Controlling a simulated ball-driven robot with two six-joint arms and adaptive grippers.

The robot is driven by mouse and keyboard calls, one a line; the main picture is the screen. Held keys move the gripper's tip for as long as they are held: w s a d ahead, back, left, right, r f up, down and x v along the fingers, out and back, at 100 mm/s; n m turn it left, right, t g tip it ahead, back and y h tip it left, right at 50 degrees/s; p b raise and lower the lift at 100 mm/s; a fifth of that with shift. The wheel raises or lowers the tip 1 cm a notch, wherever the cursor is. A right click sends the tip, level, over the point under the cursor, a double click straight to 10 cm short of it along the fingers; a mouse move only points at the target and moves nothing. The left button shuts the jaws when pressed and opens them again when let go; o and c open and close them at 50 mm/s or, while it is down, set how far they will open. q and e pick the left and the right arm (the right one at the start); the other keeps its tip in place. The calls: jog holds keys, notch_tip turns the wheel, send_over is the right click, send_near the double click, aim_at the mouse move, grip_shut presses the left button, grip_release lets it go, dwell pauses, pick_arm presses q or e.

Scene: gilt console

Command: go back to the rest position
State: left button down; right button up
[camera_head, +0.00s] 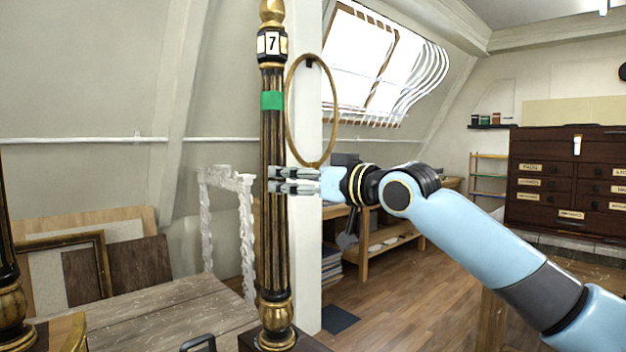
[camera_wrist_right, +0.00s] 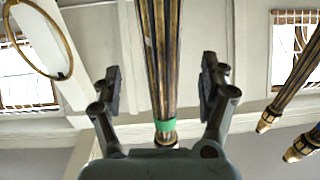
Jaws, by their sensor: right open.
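My right gripper (camera_head: 272,180) is open. Its arm comes in from the right, and its fingertips overlap a dark fluted post with gilt trim (camera_head: 271,232) in the head view. In the right wrist view, the two fingers of the gripper (camera_wrist_right: 160,85) stand apart, with the fluted post (camera_wrist_right: 160,55) showing in the gap between them. I cannot tell whether either finger touches the post. The post carries a "7" label (camera_head: 272,43) and a green band (camera_head: 272,100), which also shows in the right wrist view (camera_wrist_right: 165,126). My left gripper is not in view.
A gilt ring (camera_head: 290,125) hangs just right of the post, above my gripper. A worn wooden tabletop (camera_head: 160,315) lies at lower left, with another dark gilt post (camera_head: 10,300) at the left edge. A dark drawer cabinet (camera_head: 560,180) stands far right.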

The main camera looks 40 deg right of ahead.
jog(key=shift+a+v, duration=0.5)
jog(key=shift+v, duration=1.8)
jog(key=s+a+f+g+h, duration=0.1)
jog(key=s+f+g, duration=0.1)
jog(key=s+f, duration=0.35)
jog(key=s+a+f+m+g+h, duration=0.1)
jog(key=s+f+g, duration=0.1)
jog(key=f, duration=0.6)
jog(key=s+a+f+g+h, duration=0.1)
jog(key=s+f+g, duration=0.1)
jog(key=s+f, duration=0.3)
jog(key=s+a+f+g+h, duration=0.15)
jog(key=s+f+g, duration=0.25)
jog(key=s+f, duration=0.45)
jog(key=s+a+f+g, duration=0.2)
jog(key=s+f+g, duration=0.25)
jog(key=s, duration=0.65)
notch_tip(320, 180, down, 31)
jog(key=s+d+b, duration=0.2)
jog(key=b, duration=0.3)
jog(key=s+d+f+g+b, duration=0.1)
jog(key=s+f+b, duration=0.3)
jog(key=s+f, duration=1.4)
notch_tip(320, 180, down, 3)
jog(key=shift+s+d+r+m+g+b, duration=0.15)
jog(key=shift+s+m+g+b, duration=0.2)
jog(key=shift+g, duration=0.2)
